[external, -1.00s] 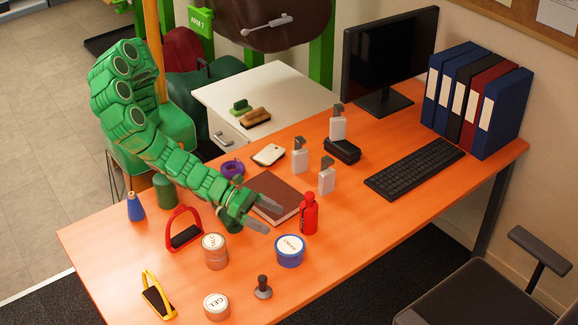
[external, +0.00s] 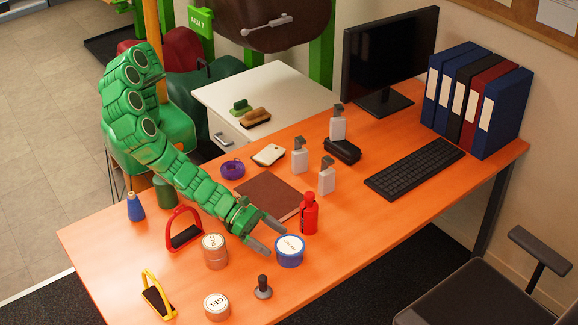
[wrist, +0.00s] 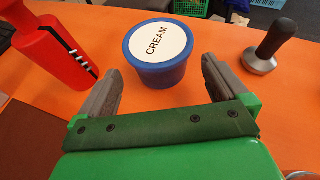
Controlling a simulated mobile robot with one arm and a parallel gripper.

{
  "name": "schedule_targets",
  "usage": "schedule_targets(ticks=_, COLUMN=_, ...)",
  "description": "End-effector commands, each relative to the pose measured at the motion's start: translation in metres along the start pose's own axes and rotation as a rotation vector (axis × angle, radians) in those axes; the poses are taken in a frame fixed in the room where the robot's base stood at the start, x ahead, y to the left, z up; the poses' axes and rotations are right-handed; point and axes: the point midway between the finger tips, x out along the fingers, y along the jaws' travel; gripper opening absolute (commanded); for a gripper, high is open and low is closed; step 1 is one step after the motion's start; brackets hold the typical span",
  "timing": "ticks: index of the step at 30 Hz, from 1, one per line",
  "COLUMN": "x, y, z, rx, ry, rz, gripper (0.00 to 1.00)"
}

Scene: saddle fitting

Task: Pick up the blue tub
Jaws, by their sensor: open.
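The blue tub (external: 289,256) stands upright on the orange desk, with a white lid marked CREAM. In the wrist view the tub (wrist: 158,74) is straight ahead, beyond and between the tips of my gripper (wrist: 160,82). In the external view my gripper (external: 272,236) is at the tub's left and back side, low over the desk. Its grey fingers are apart and nothing is held between them. I cannot tell whether a finger touches the tub.
A red bottle (external: 309,214) stands close behind the tub, and it shows at left in the wrist view (wrist: 50,45). A black-handled tamper (external: 263,287) and two tins (external: 215,251) (external: 216,306) stand nearby. A brown book (external: 268,195) lies behind my gripper.

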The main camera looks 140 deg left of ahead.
Motion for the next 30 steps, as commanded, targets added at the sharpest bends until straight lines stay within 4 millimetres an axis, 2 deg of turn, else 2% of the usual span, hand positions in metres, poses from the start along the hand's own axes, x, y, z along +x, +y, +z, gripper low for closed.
schedule_targets(ticks=12, x=0.037, y=-0.001, z=0.001, rx=-0.001, ry=0.003, rz=0.000, gripper=1.00)
schedule_targets(ticks=24, x=0.043, y=0.000, z=0.002, rx=0.001, ry=0.001, rz=0.001, gripper=1.00)
schedule_targets(ticks=30, x=0.043, y=0.000, z=0.002, rx=0.001, ry=0.001, rz=0.001, gripper=0.69)
